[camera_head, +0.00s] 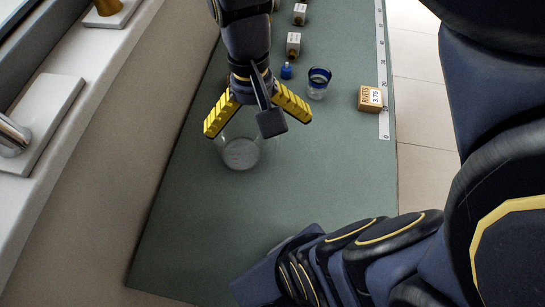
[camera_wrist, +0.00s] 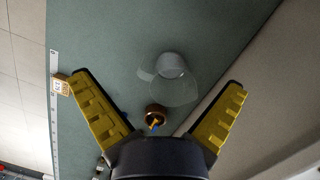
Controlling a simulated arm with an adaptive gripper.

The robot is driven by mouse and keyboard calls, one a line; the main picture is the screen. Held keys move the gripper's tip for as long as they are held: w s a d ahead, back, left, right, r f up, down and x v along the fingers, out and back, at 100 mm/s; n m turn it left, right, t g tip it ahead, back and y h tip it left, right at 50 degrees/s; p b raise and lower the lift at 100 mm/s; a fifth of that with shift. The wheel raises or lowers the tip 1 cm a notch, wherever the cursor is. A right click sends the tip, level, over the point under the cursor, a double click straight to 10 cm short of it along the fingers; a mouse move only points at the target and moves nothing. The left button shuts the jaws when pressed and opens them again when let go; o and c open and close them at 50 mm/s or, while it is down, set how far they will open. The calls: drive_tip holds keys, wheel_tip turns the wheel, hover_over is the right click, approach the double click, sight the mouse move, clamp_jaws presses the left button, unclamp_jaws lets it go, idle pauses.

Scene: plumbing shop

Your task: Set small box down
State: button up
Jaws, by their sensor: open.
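A small brown box (camera_head: 370,98) with a white label stands on the green bench top beside the ruler strip. It also shows in the wrist view (camera_wrist: 61,85), at the left, just outside my left finger. My gripper (camera_head: 259,124) is wide open, its yellow-padded fingers spread, with nothing held between them. In the wrist view my gripper (camera_wrist: 158,82) points down at the bench with both fingers apart. The brown box is apart from my gripper, to its right in the head view. Two other small pale boxes (camera_head: 293,44) (camera_head: 299,13) stand farther back.
A clear glass vessel (camera_head: 240,153) stands beneath my fingers and also shows in the wrist view (camera_wrist: 171,66). A blue-rimmed glass (camera_head: 318,84) and a small blue bottle (camera_head: 286,71) stand behind. The green bench (camera_head: 300,180) is clear at the front.

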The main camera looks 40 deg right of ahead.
drive_tip(key=s+a+n, duration=0.3)
drive_tip(key=s+n, duration=0.2)
drive_tip(key=s, duration=0.2)
drive_tip(key=shift+s+a+r+h, duration=0.2)
drive_tip(key=shift+s+a+h, duration=0.05)
drive_tip(key=shift+h, duration=0.05)
